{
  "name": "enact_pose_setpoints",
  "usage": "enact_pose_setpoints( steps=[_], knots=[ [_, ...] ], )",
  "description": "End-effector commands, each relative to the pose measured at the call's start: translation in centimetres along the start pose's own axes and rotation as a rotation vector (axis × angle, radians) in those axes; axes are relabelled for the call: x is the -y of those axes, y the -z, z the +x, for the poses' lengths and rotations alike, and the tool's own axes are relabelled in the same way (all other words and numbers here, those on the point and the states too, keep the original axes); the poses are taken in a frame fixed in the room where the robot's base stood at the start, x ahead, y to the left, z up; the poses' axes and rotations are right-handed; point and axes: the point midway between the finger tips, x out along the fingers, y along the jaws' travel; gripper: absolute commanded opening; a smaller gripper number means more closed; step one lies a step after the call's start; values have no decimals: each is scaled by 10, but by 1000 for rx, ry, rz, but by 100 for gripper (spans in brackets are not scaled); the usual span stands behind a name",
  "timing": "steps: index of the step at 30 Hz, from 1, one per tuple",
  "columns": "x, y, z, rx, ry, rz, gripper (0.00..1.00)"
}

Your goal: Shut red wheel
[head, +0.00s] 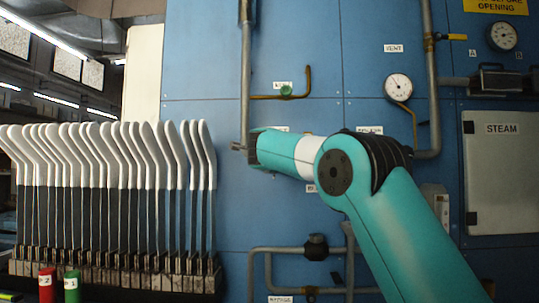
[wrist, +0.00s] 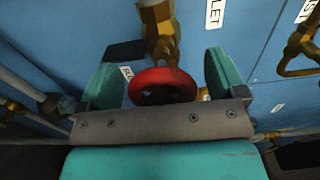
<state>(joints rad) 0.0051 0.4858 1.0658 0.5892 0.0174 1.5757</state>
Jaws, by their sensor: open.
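The red wheel (wrist: 158,80) is a small handwheel below a brass valve body (wrist: 159,30) in the wrist view. It sits between the two teal fingers of my gripper (wrist: 166,82), which stand wide apart on either side of it. The lower part of the wheel is hidden behind the grey gripper body, and I cannot tell whether either finger touches it. In the head view my teal arm reaches to the blue panel and hides the red wheel there.
A small green wheel (head: 286,90) on a brass pipe is above my arm. Grey pipes (head: 246,75) run along the blue panel (head: 205,60). A rack of white sock boards (head: 125,150) stands at left, with red (head: 46,285) and green (head: 71,286) cylinders before it. A STEAM door (head: 502,180) is at right.

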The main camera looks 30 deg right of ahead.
Motion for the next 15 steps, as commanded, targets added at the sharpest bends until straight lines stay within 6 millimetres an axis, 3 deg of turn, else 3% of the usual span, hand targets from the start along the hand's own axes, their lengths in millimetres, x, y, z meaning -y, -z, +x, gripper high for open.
enact_pose_setpoints(
  steps=[5, 15],
  knots=[
    [1, -1, -33, 5, 1, -1, 90],
    [1, -2, -120, 6, 0, 0, 90]
  ],
)
